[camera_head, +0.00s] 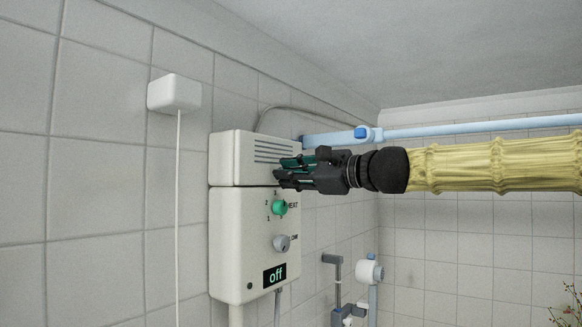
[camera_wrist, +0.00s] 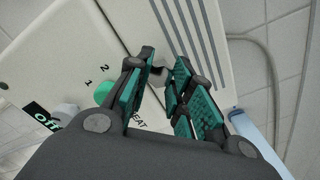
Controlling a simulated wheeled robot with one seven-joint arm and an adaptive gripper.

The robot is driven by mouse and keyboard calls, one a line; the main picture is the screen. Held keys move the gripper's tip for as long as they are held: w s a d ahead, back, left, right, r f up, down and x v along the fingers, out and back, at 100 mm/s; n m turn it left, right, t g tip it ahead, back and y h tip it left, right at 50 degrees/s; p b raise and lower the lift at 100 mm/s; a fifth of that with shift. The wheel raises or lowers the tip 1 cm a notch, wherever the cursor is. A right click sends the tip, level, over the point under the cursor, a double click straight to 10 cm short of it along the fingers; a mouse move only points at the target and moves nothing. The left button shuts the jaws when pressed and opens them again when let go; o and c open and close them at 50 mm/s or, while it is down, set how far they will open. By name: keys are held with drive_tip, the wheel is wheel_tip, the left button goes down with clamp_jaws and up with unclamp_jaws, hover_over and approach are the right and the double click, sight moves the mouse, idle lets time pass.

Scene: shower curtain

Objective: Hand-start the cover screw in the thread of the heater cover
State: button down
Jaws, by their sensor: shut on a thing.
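The heater cover (camera_head: 232,158) is the white upper part of the wall heater, with dark vent slots. It also shows in the wrist view (camera_wrist: 150,20). My gripper (camera_head: 281,174) is level, in front of the cover's lower right part, near the seam with the lower housing. In the wrist view my gripper (camera_wrist: 160,68) has its fingertips close together around a small greyish thing (camera_wrist: 158,76), seemingly the cover screw. It is mostly hidden by the fingers. The thread is not clearly visible, and I cannot tell whether the screw touches it.
The heater's lower housing (camera_head: 231,240) has a green knob (camera_head: 279,207), a grey knob (camera_head: 282,243) and a display reading "off" (camera_head: 274,276). A blue rail (camera_head: 460,129) runs behind my arm. A white pull-cord box (camera_head: 174,93) hangs at the left.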

drive_tip(key=shift+m, duration=0.4)
drive_tip(key=c, duration=1.5)
unclamp_jaws()
drive_tip(key=shift+c, duration=0.2)
drive_tip(key=o, duration=0.3)
drive_tip(key=shift+d, duration=0.15)
drive_tip(key=shift+o, duration=0.3)
drive_tip(key=shift+s+d, duration=0.1)
drive_tip(key=shift+s, duration=0.05)
drive_tip(key=v, duration=1.6)
